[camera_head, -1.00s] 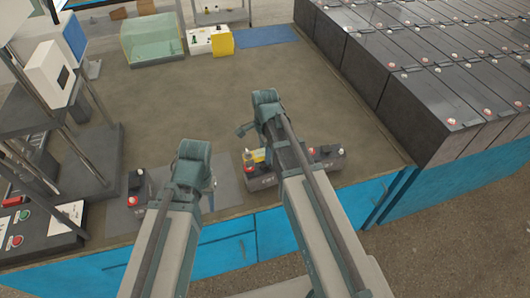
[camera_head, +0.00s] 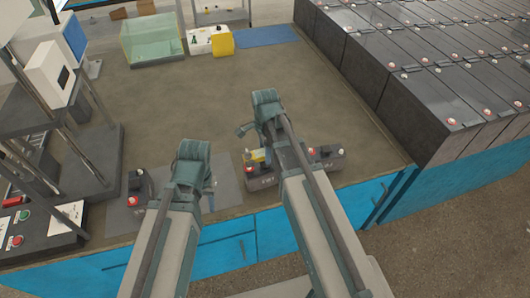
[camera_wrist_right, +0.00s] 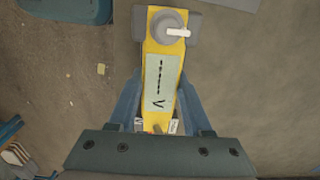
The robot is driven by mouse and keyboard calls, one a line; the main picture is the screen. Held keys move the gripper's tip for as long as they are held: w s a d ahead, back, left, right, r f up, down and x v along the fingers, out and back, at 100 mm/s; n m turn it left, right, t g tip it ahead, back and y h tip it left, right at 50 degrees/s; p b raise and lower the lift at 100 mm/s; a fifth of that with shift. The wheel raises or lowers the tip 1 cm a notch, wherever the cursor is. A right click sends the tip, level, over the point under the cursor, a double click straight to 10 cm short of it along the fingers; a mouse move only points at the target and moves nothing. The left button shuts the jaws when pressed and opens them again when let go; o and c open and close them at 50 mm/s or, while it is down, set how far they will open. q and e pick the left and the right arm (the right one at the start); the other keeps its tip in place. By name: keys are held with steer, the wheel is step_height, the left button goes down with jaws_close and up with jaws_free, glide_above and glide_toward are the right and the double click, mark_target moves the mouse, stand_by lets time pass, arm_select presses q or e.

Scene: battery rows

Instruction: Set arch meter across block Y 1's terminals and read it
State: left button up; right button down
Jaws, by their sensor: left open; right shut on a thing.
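The yellow arch meter (camera_wrist_right: 163,100) is between the fingers of my right gripper (camera_wrist_right: 157,112), which is shut on it. In the right wrist view its pale display shows dashes and a V, with a grey knob at the far end. In the head view a bit of yellow meter (camera_head: 254,157) shows beside my right arm, close to a dark block (camera_head: 262,182) with pale lettering too small to read. I cannot tell whether the meter touches terminals. My left gripper (camera_head: 208,192) is open, mostly hidden behind its arm, left of that block.
Another dark block (camera_head: 326,160) with red and white terminals lies right of my right arm. A block with a red terminal (camera_head: 133,201) stands at left. A press-like stand (camera_head: 85,150) is further left. Battery rows (camera_head: 430,100) fill the right. The middle bench (camera_head: 200,95) is clear.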

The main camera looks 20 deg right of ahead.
steer(key=shift+f+b, duration=1.2)
steer(key=shift+b, duration=0.05)
steer(key=shift+c, duration=1.2)
jaws_free()
steer(key=shift+r, duration=0.1)
step_height(320, 180, up, 14)
steer(key=p, duration=1.4)
steer(key=shift+f, duration=0.2)
